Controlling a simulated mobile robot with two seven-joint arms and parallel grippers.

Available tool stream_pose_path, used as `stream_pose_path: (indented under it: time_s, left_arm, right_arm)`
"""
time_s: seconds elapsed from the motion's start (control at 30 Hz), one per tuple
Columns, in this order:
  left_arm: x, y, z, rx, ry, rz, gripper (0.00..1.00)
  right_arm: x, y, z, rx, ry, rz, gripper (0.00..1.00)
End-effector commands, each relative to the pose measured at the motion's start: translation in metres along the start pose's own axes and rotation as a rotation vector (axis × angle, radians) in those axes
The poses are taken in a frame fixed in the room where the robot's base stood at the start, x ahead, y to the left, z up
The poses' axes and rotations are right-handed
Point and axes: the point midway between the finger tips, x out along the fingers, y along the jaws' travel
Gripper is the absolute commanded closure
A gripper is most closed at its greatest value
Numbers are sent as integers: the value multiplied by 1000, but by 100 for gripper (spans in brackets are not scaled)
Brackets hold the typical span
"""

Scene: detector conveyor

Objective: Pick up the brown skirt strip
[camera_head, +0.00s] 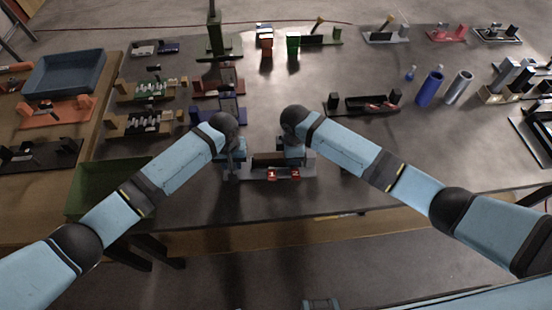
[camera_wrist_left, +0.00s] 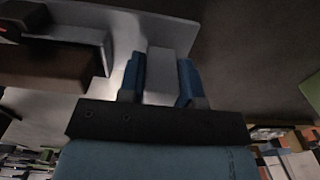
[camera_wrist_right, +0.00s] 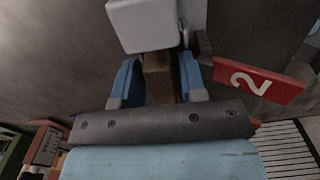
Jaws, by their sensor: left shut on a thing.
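The brown skirt strip (camera_head: 267,159) lies across the grey fixture (camera_head: 310,164) near the table's front edge, between my two hands. My left gripper (camera_head: 232,160) is at the fixture's left end, shut on a grey block (camera_wrist_left: 168,72). In the left wrist view the brown strip (camera_wrist_left: 55,67) lies to the left of the fingers, outside them. My right gripper (camera_head: 291,151) is at the right end; in its wrist view brown material (camera_wrist_right: 157,78) stands between the blue fingers, with a narrow gap on one side. A grey block (camera_wrist_right: 142,25) is just beyond it.
Red numbered blocks (camera_head: 272,174) sit at the fixture's front; one marked 2 (camera_wrist_right: 258,80) is beside my right fingers. A green bin (camera_head: 95,190) stands left, and a black fixture (camera_head: 365,104) behind right. The table right of the fixture is clear.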

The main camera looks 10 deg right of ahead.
Motion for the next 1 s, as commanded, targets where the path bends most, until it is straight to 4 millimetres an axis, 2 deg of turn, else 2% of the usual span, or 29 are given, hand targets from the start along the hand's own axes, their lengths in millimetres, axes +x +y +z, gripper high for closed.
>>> stream_pose_path:
  time_s: [0.03, 0.07, 0.2, 0.23, 0.47, 0.57, 1.0]
  left_arm:
    - [-1, 0, 0, -1, 1, 1, 100]
    - [-1, 0, 0, -1, 1, 1, 100]
    - [-1, 0, -1, -1, 1, 1, 100]
    - [-1, 0, -1, -1, 1, 1, 100]
    - [-1, 0, -1, -1, 1, 1, 100]
    - [-1, 0, -1, -1, 1, 1, 100]
    - [-1, 0, 0, -1, 1, 1, 100]
  right_arm:
    - [0, 0, 0, 0, 0, 0, 62]
    - [0, 0, 0, 0, 0, 0, 66]
    - [0, 0, 0, 0, 0, 0, 98]
    - [-1, 0, 0, 0, 0, 0, 100]
    - [-2, 0, 0, 0, 1, 1, 100]
    - [-9, 1, 0, 0, 3, 3, 100]
    - [-88, 1, 0, -1, 2, 4, 100]
